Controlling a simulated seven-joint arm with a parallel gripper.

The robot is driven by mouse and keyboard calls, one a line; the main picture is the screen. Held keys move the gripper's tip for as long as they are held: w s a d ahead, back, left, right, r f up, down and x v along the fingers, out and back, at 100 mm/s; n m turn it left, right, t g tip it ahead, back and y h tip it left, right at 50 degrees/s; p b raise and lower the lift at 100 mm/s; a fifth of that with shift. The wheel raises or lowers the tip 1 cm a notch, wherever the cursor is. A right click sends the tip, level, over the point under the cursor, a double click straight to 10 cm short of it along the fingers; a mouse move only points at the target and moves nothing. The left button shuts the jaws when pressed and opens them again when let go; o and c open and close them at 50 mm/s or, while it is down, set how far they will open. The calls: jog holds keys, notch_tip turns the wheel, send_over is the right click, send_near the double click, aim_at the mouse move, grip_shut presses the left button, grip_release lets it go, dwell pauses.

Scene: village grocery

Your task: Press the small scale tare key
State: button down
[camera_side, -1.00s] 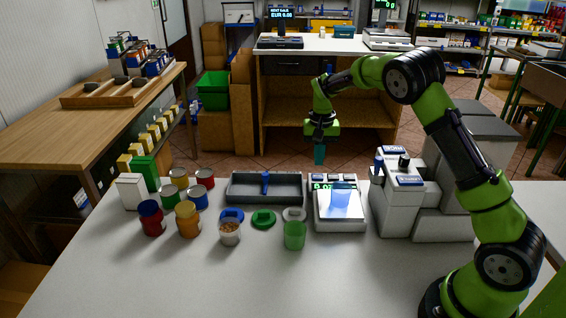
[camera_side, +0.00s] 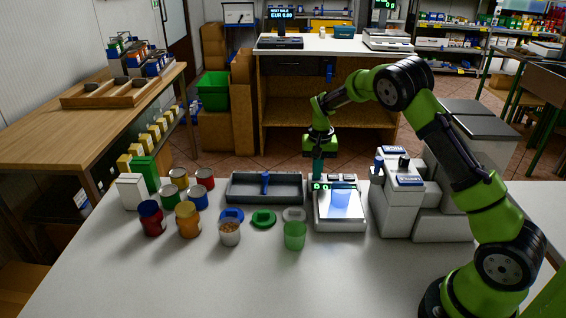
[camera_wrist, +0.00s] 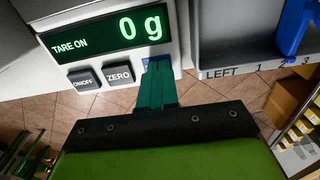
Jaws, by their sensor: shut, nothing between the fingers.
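The small scale (camera_side: 340,222) stands on the white counter with a translucent blue container (camera_side: 341,199) on its pan. In the wrist view its display (camera_wrist: 108,36) reads "0 g" with "TARE ON" lit. Below it are the ON/OFF key (camera_wrist: 85,79) and the ZERO key (camera_wrist: 118,74). A blue key (camera_wrist: 147,63) to the right of ZERO is mostly hidden by my fingertips; its label is not readable. My gripper (camera_side: 318,173) is shut and empty. Its teal fingertips (camera_wrist: 158,66) point down at that blue key; they look at or very near it, but I cannot tell whether they touch.
A grey divided tray (camera_side: 264,188) lies just left of the scale, and a white label machine (camera_side: 398,205) stands right of it. A green cup (camera_side: 294,236) and a cup of grains (camera_side: 229,234) stand in front. Several jars and cans are at the left.

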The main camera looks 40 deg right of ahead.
jog(key=shift+s+a+f, duration=0.1)
jog(key=shift+s+f, duration=0.2)
jog(key=shift+f, duration=0.35)
notch_tip(320, 180, up, 15)
jog(key=shift+w+r, duration=0.15)
jog(key=shift+w, duration=0.15)
jog(key=s+a+r+n+t, duration=0.1)
jog(key=s+a+r+t, duration=0.1)
jog(key=s+a, duration=0.3)
jog(key=s+a+r+n+t+y, duration=0.1)
jog(key=s+a, duration=0.4)
jog(key=s, duration=0.7)
jog(key=s+a+r+n+t+y, duration=0.1)
jog(key=s+a+r+n+t, duration=0.2)
jog(key=s+a, duration=0.3)
jog(key=s+r+t, duration=0.1)
jog(key=s, duration=0.2)
jog(key=shift+r, duration=0.35)
